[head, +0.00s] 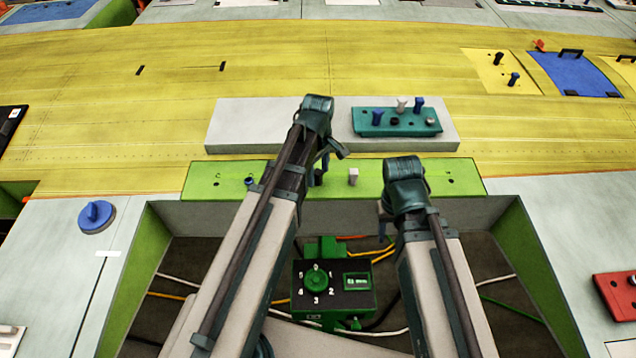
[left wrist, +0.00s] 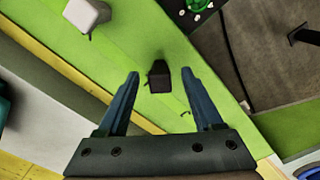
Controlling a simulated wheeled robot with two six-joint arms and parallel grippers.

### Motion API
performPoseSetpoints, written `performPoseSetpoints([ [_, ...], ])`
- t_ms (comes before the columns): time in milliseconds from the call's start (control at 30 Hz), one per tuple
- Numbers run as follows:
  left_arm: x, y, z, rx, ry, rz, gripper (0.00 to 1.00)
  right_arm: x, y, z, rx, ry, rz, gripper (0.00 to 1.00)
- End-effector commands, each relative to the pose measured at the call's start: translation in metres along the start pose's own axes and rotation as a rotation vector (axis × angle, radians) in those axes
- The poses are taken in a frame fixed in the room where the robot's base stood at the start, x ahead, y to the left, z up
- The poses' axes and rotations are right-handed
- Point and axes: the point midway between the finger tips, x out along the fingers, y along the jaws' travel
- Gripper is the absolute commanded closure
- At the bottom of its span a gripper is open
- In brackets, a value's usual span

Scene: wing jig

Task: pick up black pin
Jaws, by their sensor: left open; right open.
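The black pin (left wrist: 159,76) stands up from the green bar, seen in the left wrist view between my left fingertips. Gaps show on both sides of it, so the fingers do not touch it. My left gripper (head: 326,165) is open, pointing down over the green bar (head: 420,178). In the head view my left gripper and arm largely hide that pin. My right gripper (head: 384,218) is open and empty, low at the front edge of the bar, partly hidden by its own arm.
A white pin (head: 353,177) stands on the bar right of my left gripper. Behind, a teal block (head: 370,128) with several pins sits on a grey slab (head: 240,120). A green dial box (head: 333,305) is in the opening below. A blue disc (head: 97,217) lies at left.

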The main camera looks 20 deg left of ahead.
Motion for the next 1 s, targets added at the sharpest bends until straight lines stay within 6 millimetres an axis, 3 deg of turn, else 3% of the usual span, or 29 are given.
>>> performPoseSetpoints([
  [33, 0.0126, -0.0001, 0.0, 0.0, 0.0, 0.0, 0.32, 0.0126, -0.0011, -0.0008, -0.001, 0.0, 0.0, 0.5],
  [100, 0.0174, 0.0, -0.0001, 0.0, 0.0, -0.001, 0.32, 0.0173, -0.0015, -0.001, -0.003, 0.0, 0.001, 0.5],
  [400, 0.0166, -0.0001, 0.0, 0.0, 0.0, -0.001, 0.34, 0.0165, -0.0014, -0.0009, -0.004, 0.0, 0.001, 0.5],
  [767, 0.0166, -0.0001, -0.0001, 0.0, 0.0, -0.001, 0.99, 0.0165, -0.0014, -0.0009, -0.004, 0.0, 0.001, 0.5],
  [1000, 0.0166, -0.0001, -0.0001, 0.0, 0.0, -0.001, 1.0, 0.0165, -0.0014, -0.0009, -0.004, 0.0, 0.001, 0.5],
])
